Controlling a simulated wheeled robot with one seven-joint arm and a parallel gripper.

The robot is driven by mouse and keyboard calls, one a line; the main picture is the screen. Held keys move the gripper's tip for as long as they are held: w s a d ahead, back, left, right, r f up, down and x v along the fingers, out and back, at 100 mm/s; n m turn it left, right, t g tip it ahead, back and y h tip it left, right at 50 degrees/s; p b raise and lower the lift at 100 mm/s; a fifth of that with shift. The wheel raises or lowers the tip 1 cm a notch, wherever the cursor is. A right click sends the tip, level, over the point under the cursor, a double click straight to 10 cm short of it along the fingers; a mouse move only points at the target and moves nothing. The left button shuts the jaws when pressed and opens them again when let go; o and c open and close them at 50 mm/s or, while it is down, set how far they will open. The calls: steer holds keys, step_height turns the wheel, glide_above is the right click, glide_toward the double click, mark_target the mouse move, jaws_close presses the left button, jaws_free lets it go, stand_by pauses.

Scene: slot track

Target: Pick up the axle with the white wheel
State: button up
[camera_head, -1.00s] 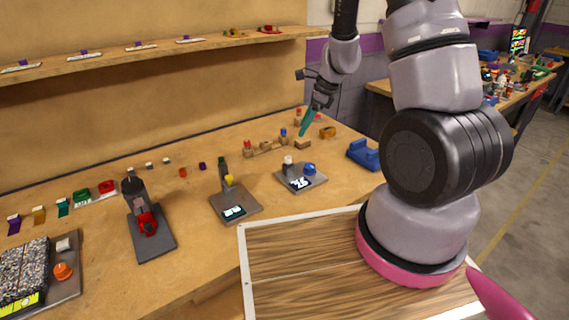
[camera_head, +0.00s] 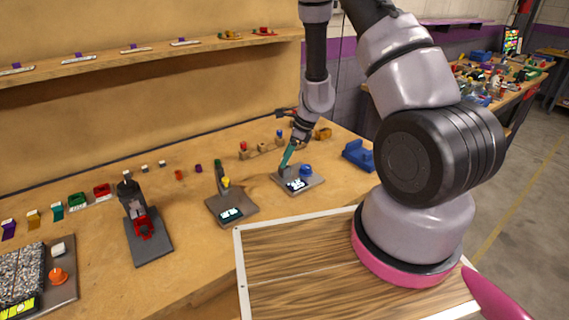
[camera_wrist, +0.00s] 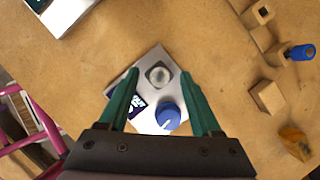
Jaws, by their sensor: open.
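The axle with the white wheel (camera_wrist: 159,75) appears from above as a pale round disc on a grey device plate (camera_wrist: 150,58). In the head view my gripper hides the wheel. The plate also carries a blue knob (camera_wrist: 167,116) and a lit display (camera_wrist: 136,105). My gripper (camera_wrist: 159,74) is open, its two teal fingers pointing down at the plate. In the wrist view the wheel lies between the fingertips, touching neither in the picture. In the head view my gripper (camera_head: 285,168) is over the back left of that plate; the exact height gap is unclear.
Wooden blocks (camera_wrist: 268,97) stand right of the plate in the wrist view, one with a blue-topped piece (camera_wrist: 300,52). In the head view a second device plate (camera_head: 231,206) is to the left, and a blue cradle (camera_head: 358,155) is to the right.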

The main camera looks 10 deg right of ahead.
steer(key=shift+a+f, duration=0.1)
jaws_close()
step_height(320, 180, up, 15)
stand_by(1.5)
